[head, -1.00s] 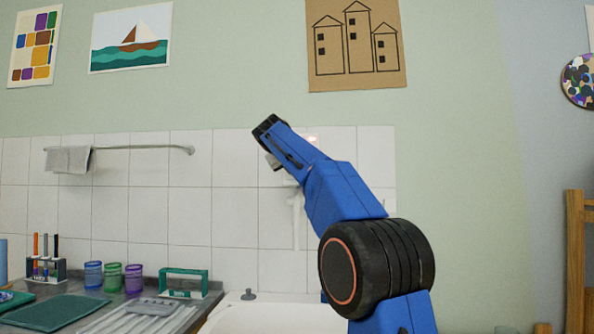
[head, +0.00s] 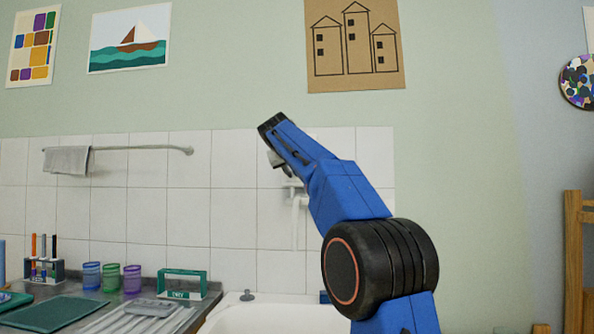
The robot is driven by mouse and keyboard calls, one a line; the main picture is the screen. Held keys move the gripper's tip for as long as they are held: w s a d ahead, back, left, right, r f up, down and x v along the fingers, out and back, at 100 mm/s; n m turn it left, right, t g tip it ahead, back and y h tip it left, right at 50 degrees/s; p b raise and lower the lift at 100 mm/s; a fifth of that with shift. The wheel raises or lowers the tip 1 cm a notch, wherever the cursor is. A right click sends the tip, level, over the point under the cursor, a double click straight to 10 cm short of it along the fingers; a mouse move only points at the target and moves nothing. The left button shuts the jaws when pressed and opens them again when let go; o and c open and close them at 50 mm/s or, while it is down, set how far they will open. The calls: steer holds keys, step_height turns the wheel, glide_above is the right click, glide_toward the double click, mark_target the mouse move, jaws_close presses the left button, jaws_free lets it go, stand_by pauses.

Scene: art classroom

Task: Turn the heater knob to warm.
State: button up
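No heater knob can be made out in the head view; my raised blue arm covers part of the tiled wall. A white fitting with a pipe (head: 299,215) shows on the wall just left of my arm, above the sink; what it joins to is hidden behind the arm. The far end of my arm is black and points up and left, in front of the tiles. A small grey part, perhaps of my gripper (head: 279,161), shows beneath that end, close to the white fitting in the picture. Its fingers cannot be made out.
A white sink (head: 265,318) lies below. The counter at left holds several coloured cups (head: 112,277), a green-framed holder (head: 182,283), a tool rack (head: 44,270) and a green mat (head: 55,310). A towel (head: 67,160) hangs on a rail. A wooden frame (head: 573,260) stands at right.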

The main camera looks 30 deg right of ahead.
steer(key=shift+o, duration=0.2)
steer(key=shift+r, duration=0.1)
steer(key=v, duration=1.7)
steer(key=shift+s, duration=0.15)
steer(key=shift+a, duration=0.15)
steer(key=s+a+f+n+g+y, duration=0.1)
steer(key=s+a+f+y, duration=0.2)
steer(key=s+f, duration=1)
steer(key=s+a+f+n+g+y, duration=0.1)
steer(key=s+f, duration=1.3)
steer(key=f, duration=1.4)
steer(key=s+a+f+n+g+y, duration=0.2)
steer(key=s+a+f+y, duration=0.3)
steer(key=s+f, duration=0.8)
step_height(320, 180, down, 8)
steer(key=shift+s+a+r+g, duration=0.2)
steer(key=shift+s+a+g, duration=0.05)
steer(key=shift+a+g, duration=0.55)
